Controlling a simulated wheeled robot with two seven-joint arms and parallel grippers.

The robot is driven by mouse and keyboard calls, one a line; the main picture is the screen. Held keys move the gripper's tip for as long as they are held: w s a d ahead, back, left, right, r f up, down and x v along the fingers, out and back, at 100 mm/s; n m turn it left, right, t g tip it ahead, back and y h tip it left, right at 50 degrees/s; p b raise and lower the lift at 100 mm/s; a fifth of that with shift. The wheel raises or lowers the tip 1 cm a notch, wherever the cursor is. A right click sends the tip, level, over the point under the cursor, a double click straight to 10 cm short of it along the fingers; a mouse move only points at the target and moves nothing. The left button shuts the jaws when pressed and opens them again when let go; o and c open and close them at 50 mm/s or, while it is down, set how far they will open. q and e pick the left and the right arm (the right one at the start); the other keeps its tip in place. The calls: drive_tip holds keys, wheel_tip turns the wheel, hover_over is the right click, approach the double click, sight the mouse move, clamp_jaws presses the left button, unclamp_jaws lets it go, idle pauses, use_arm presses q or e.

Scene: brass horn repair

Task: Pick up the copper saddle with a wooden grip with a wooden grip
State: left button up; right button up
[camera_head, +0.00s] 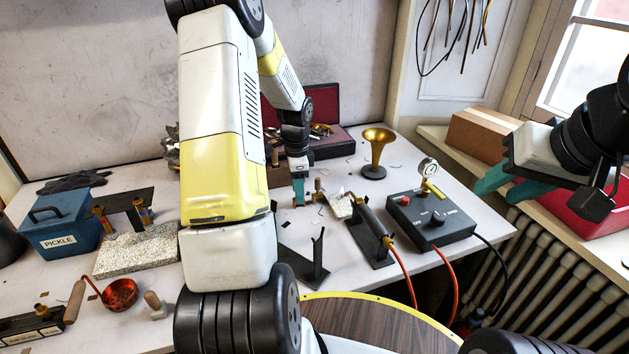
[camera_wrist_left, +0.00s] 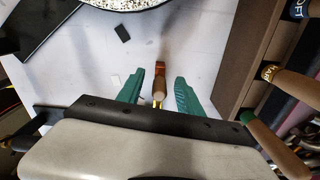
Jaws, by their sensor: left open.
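A torch (camera_head: 371,217) on a black stand and a brass horn bell (camera_head: 376,150) are right of my left gripper. A control box (camera_head: 430,218) stands farther right. A wooden rack (camera_wrist_left: 243,50) with handled tools borders the fingers' right side. A blue pickle box (camera_head: 62,228) stands left.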

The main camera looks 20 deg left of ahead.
use_arm(q)
wheel_tip(320, 180, down, 2)
drive_tip(key=shift+f, duration=0.15)
clamp_jaws()
